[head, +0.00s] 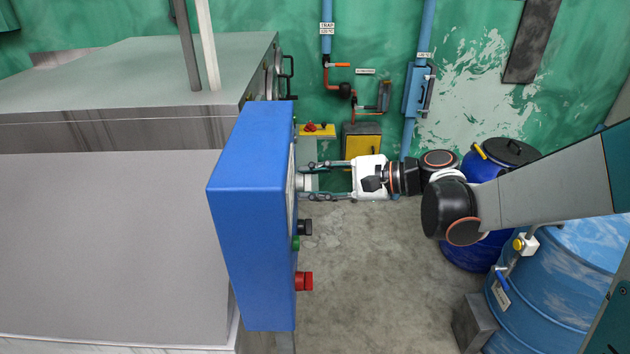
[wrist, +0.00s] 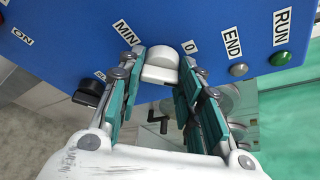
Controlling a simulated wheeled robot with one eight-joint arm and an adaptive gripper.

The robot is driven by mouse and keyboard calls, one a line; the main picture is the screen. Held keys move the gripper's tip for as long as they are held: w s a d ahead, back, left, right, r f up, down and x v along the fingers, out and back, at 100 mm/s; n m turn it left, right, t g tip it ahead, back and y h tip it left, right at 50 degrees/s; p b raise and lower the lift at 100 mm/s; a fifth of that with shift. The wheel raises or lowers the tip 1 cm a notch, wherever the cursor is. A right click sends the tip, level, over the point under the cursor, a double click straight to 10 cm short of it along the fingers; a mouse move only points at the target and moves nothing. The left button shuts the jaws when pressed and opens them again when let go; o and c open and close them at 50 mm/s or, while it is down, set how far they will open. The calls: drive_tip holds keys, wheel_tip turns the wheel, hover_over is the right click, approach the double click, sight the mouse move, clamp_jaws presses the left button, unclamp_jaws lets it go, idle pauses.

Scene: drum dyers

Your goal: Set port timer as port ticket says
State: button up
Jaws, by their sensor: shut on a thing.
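A blue control box (head: 250,215) stands at the centre of the head view. Its face fills the top of the wrist view (wrist: 65,45). A pale dial knob (wrist: 160,68) sticks out of that face, between the labels MIN (wrist: 125,32) and 0 (wrist: 190,47). My gripper (wrist: 161,75) is shut on the knob, one finger on each side. In the head view my gripper (head: 318,182) reaches the box's face from the right. The dial's scale and pointer are mostly hidden. No readable port ticket shows.
A black switch (wrist: 90,92) sits left of the knob; a grey lamp (wrist: 238,69) and a green lamp (wrist: 280,58) sit to its right. A red button (head: 304,281) projects lower on the box. Blue drums (head: 565,275) stand right; the floor between is clear.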

drive_tip(key=shift+m+g, duration=0.3)
drive_tip(key=shift+m, duration=0.1)
idle(0.3)
drive_tip(key=o, duration=1.1)
drive_tip(key=shift+c, duration=0.2)
drive_tip(key=v, duration=1.2)
drive_tip(key=shift+a+r, duration=0.1)
